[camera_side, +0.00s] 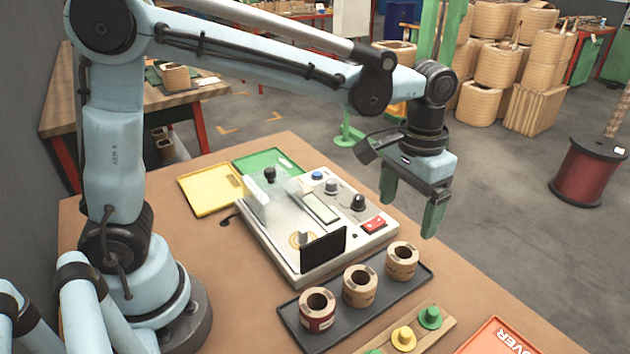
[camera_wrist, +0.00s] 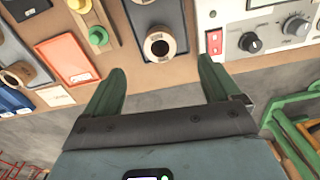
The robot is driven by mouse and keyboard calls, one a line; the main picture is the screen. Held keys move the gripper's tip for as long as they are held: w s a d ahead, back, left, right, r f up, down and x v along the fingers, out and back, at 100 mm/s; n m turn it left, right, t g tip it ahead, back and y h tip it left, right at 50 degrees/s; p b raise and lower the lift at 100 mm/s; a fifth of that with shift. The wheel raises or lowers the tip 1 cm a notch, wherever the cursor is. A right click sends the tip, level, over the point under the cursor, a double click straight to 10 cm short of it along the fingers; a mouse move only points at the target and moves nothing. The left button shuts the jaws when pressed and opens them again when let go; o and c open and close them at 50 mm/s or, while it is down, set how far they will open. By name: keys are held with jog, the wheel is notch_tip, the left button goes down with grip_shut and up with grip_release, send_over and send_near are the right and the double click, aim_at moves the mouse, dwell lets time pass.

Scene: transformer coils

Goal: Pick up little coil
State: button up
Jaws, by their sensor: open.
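Three little coils stand upright in a row on a dark tray (camera_side: 343,331): a near one with a dark red band (camera_side: 317,312), a middle one (camera_side: 360,287) and a far one (camera_side: 402,262). My gripper (camera_side: 410,210) is open and empty, with two green fingers pointing down. It is above the table, higher than the far coil and behind it in the side view. In the wrist view one coil (camera_wrist: 161,44) shows ahead of the gap between the fingertips of my gripper (camera_wrist: 160,85), apart from both. A second coil shows only in part at the top edge.
A white control box (camera_side: 285,250) with knobs, a red switch and a dark panel stands beside the tray. A wooden strip (camera_side: 430,330) holds yellow and green pegs. Yellow (camera_side: 212,190) and green (camera_side: 268,165) trays lie at the back, an orange tray (camera_side: 500,338) at the front.

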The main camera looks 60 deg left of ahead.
jog(key=f, duration=0.1)
send_over(402, 256)
jog(key=s+d, duration=0.1)
jog(key=s, duration=0.1)
notch_tip(402, 256, down, 6)
jog(key=shift+s, duration=0.1)
jog(key=shift+w+f, duration=0.2)
jog(key=shift+f, duration=1.15)
jog(key=shift+w+f, duration=0.15)
jog(key=shift+f, duration=1.15)
jog(key=c, duration=1.2)
jog(key=shift+r, duration=0.1)
